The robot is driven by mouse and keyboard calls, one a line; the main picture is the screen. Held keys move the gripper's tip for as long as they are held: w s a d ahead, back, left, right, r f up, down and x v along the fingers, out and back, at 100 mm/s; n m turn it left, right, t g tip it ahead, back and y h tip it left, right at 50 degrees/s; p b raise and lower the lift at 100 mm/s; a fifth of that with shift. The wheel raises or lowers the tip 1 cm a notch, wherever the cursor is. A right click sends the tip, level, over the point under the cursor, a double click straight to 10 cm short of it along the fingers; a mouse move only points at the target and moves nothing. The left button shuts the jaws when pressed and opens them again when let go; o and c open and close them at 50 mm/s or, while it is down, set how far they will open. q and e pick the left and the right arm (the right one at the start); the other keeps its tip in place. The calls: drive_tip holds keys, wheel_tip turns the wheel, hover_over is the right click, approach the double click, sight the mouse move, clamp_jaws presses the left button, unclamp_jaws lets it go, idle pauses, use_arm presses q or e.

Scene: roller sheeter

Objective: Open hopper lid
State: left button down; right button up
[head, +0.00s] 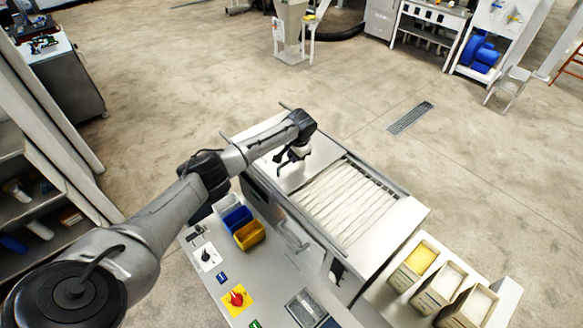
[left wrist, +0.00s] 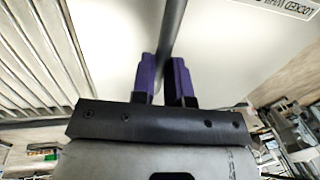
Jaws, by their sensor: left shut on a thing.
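The machine's hopper lid (head: 318,170) is a flat pale panel at the far end of the sheeter in the head view. It looks flat and down beside the slatted section. My left gripper (head: 284,158) is over this panel, at the end of my arm. In the left wrist view, the purple fingers (left wrist: 165,80) of my left gripper are shut on a dark round bar, the lid handle (left wrist: 174,30). The pale lid surface (left wrist: 115,40) lies behind the bar. The arm hides part of the lid in the head view. My right gripper is not in view.
A slatted grate (head: 345,205) lies beside the lid. Blue and yellow bins (head: 249,235) and a panel with a red knob (head: 237,298) stand in front. Several open boxes (head: 420,260) stand at right. A partly cut-off printed label (left wrist: 285,6) shows in the wrist view.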

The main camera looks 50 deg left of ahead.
use_arm(q)
drive_tip(key=shift+s+a, duration=0.1)
drive_tip(key=shift+a, duration=1.05)
drive_tip(key=c, duration=1.1)
unclamp_jaws()
drive_tip(key=d+r, duration=0.1)
drive_tip(key=r, duration=0.3)
drive_tip(key=d+r+b, duration=0.1)
drive_tip(key=r, duration=0.4)
drive_tip(key=r+b, duration=0.1)
drive_tip(key=r, duration=0.3)
drive_tip(key=shift+d+r, duration=0.25)
drive_tip(key=shift+d, duration=0.15)
drive_tip(key=shift+w, duration=0.2)
